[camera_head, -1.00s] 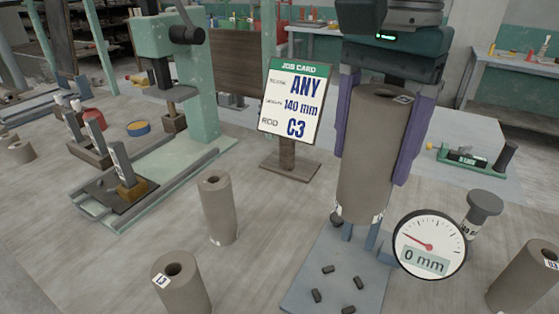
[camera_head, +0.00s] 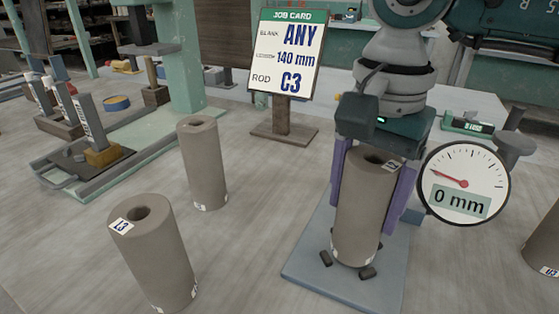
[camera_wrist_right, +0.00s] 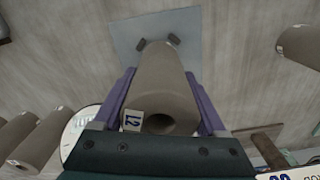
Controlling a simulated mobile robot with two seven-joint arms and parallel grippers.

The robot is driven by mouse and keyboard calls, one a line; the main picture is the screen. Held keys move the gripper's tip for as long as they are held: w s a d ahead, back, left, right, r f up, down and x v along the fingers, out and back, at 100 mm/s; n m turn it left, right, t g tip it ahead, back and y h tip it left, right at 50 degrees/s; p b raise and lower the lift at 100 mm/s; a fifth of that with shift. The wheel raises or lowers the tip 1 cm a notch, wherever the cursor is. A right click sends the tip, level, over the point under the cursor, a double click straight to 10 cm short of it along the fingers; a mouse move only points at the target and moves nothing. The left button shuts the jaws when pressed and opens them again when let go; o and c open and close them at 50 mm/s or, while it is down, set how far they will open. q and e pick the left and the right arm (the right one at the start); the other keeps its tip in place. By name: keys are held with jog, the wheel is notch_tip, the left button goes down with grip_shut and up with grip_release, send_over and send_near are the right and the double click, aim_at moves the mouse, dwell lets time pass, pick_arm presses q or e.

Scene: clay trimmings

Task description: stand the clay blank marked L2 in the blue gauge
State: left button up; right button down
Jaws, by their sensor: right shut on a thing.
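The clay blank marked L2 (camera_head: 365,190) is a grey-brown hollow cylinder, upright between the two purple fingers of my right gripper (camera_head: 362,218), which is shut on it. In the right wrist view the blank (camera_wrist_right: 163,85) shows its L2 label beside the hole. The blue gauge (camera_head: 315,284) is a flat plate with small dark pegs and a round dial (camera_head: 464,184) reading 0 mm. The blank's lower end is over the plate among the pegs; I cannot tell whether it touches the plate. My left gripper is not in view.
A blank marked L3 (camera_head: 152,255) and another blank (camera_head: 203,165) stand left of the gauge. Part of another blank (camera_head: 545,245) shows at the right edge. A job card (camera_head: 287,52) stands behind. Bare table lies between the left blanks and the gauge.

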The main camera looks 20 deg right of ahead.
jog(key=shift+f, duration=0.4)
jog(key=shift+f, duration=0.15)
grip_release()
notch_tip(320, 180, up, 12)
jog(key=shift+r, duration=0.2)
dwell(0.3)
